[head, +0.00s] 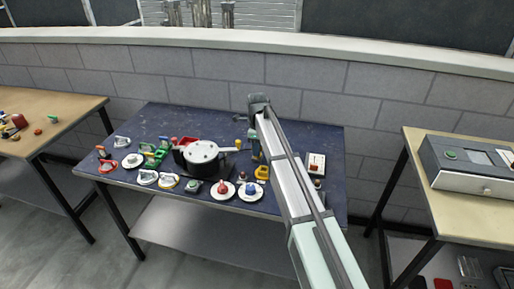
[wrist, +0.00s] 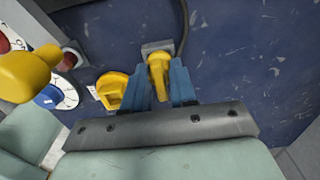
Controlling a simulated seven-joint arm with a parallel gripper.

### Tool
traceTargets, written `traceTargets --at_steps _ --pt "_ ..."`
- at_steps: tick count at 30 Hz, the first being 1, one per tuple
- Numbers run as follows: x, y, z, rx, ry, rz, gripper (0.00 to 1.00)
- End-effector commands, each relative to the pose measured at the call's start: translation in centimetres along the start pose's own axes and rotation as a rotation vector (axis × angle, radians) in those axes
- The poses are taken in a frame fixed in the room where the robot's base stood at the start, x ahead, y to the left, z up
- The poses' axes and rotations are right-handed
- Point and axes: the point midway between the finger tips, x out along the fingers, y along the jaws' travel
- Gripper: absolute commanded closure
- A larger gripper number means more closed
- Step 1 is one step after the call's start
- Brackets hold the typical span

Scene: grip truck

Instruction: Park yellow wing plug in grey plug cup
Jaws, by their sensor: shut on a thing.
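In the wrist view my gripper (wrist: 166,86) has its two blue fingers shut on the yellow wing plug (wrist: 159,66). A small square grey piece (wrist: 157,46), which looks like the grey plug cup, shows right at the plug's far end. I cannot tell whether the plug sits in it or is just above it. In the head view my gripper (head: 255,152) points down over the right half of the dark blue table; the held plug and the cup are not clear there.
A yellow block with a dark opening (wrist: 112,90) lies close beside the fingers; it also shows in the head view (head: 262,173). A large yellow rounded thing (wrist: 25,75) is at the wrist view's left. A round white-topped pot (head: 203,152) and several small parts crowd the table's left.

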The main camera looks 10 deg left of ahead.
Motion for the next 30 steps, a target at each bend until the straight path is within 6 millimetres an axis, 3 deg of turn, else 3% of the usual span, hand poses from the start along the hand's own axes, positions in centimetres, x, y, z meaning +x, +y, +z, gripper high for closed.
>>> traceTargets --at_steps 1,2,10,16,21,30 --pt "0.05 0.0 0.0 0.0 0.0 0.0 1.0" --pt "0.04 0.0 0.0 0.0 0.0 0.0 0.72" --pt "0.04 -0.01 0.01 0.0 0.0 0.0 0.46" --pt "0.05 0.0 0.0 0.0 0.0 0.0 0.43" --pt "0.05 0.0 0.0 0.0 0.0 0.0 0.27" --pt "-0.06 -0.01 0.01 0.0 0.0 0.0 0.27"
